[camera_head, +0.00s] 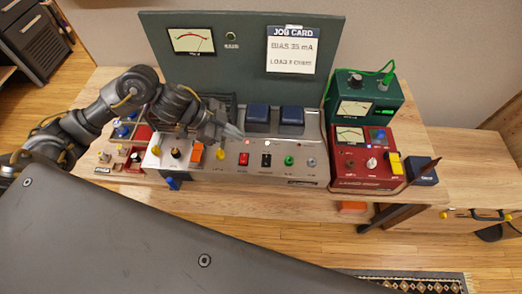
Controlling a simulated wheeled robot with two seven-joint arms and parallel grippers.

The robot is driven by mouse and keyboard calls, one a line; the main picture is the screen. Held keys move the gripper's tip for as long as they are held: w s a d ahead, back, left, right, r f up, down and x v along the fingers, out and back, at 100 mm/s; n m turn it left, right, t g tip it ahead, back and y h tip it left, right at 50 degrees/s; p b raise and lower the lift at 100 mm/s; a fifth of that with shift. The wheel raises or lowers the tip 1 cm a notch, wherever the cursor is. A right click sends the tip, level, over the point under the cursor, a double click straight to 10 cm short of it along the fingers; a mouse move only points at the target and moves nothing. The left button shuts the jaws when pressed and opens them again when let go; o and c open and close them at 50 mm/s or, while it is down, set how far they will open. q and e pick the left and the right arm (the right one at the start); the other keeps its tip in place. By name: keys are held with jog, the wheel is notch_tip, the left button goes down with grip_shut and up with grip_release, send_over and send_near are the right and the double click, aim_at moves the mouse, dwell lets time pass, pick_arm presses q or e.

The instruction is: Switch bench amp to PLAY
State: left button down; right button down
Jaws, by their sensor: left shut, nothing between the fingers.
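The bench amp has a silver control panel (305,160) with several knobs and switches along its front and two dark blue blocks on top. On its front face are an orange switch (196,151), a yellow knob (220,153), a red switch (244,158), a black switch (266,160) and a green knob (289,160). Their small labels are too small to read. My left gripper (236,132) is shut and empty, just above and behind the red switch. I cannot tell whether it touches the panel. My right gripper is not in view.
A green panel (245,75) with a meter and a job card (292,50) stands behind. A red box (362,158) and a green meter box (362,100) stand at right, beside a small dark blue box (422,174). Small parts lie at left on the wooden bench (425,130).

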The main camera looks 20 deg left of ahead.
pick_arm(q)
jog(key=shift+f, duration=0.1)
jog(key=p, duration=0.1)
send_over(269, 156)
jog(key=s+a, duration=0.1)
jog(key=a, duration=0.1)
notch_tip(269, 156, down, 7)
jog(key=shift+s+a, duration=0.1)
jog(key=shift+s, duration=0.05)
notch_tip(269, 156, down, 2)
jog(key=shift+a+f, duration=0.1)
jog(key=shift+f, duration=0.1)
jog(key=shift+w+a+f+p, duration=0.1)
jog(key=shift+w+f+p, duration=0.2)
jog(key=shift+f, duration=0.4)
jog(key=shift+f, duration=0.25)
jog(key=shift+s+r, duration=0.1)
